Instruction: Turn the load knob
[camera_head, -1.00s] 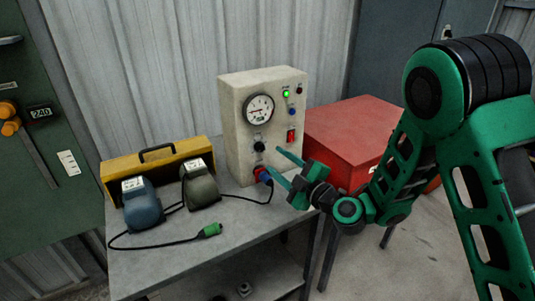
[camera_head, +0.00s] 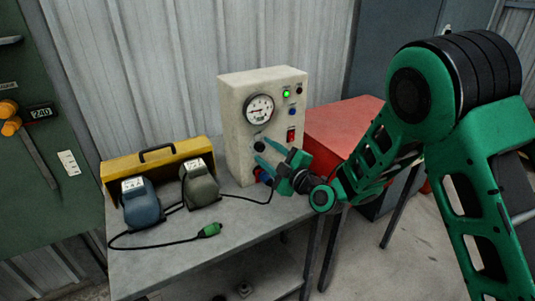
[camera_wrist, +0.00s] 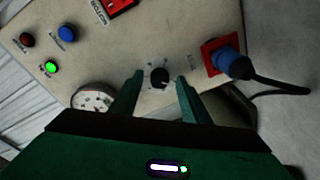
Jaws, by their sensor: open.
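The load knob (camera_wrist: 159,78) is a small black round knob on the front of the beige test box (camera_head: 237,119). It also shows in the head view (camera_head: 259,146), below the round gauge (camera_head: 258,109). My gripper (camera_head: 263,154) is open, its green fingers pointing at the box front close to the knob. In the wrist view my gripper (camera_wrist: 158,93) has one finger on each side of the knob, with gaps between. I cannot tell whether the fingertips reach the knob's depth.
A blue plug in a red socket (camera_wrist: 225,57) sits beside the knob, with a black cable. A lit green lamp (camera_head: 287,94) and red switch (camera_head: 291,135) are above right. Two motors (camera_head: 141,203) (camera_head: 200,186) and a yellow toolbox (camera_head: 117,167) stand left. A red cabinet (camera_head: 345,118) stands right.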

